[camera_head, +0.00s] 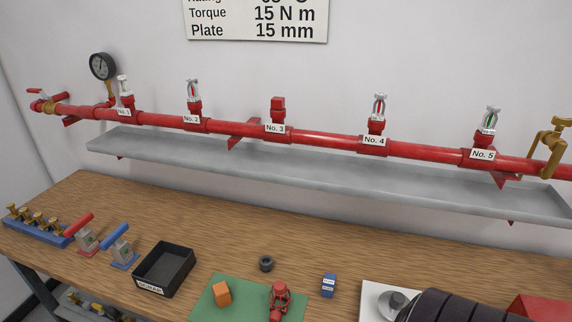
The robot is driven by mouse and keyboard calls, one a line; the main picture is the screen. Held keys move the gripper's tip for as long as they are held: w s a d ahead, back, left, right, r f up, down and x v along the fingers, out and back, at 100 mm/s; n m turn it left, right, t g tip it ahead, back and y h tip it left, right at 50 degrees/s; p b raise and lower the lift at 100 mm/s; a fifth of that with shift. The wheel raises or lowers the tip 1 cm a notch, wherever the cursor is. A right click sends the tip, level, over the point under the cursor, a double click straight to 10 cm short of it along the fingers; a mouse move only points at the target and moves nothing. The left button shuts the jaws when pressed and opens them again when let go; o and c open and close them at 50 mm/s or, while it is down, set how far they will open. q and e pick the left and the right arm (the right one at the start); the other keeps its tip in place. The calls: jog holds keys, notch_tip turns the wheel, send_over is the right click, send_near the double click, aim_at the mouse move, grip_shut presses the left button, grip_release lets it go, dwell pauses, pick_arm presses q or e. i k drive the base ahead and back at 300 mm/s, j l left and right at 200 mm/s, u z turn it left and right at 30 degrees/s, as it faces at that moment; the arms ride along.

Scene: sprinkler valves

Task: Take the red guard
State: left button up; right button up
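A red cage-like piece, which looks like the red guard (280,300), stands on the green mat (207,308) at the bottom middle of the head view. Its lower end is close to the picture's bottom edge. An orange block (221,293) sits on the mat to its left. Neither of my grippers shows in this view. A dark ribbed shape at the bottom right looks like part of my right arm, with its gripper out of sight.
A black tray (164,270), a dark ring (266,263) and a blue box (328,285) stand on the wooden table (215,250). Behind, a grey trough (300,168) runs under the red pipe (325,139) with several numbered fittings.

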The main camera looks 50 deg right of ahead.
aim_at(280, 287)
jog(key=z, duration=1.4)
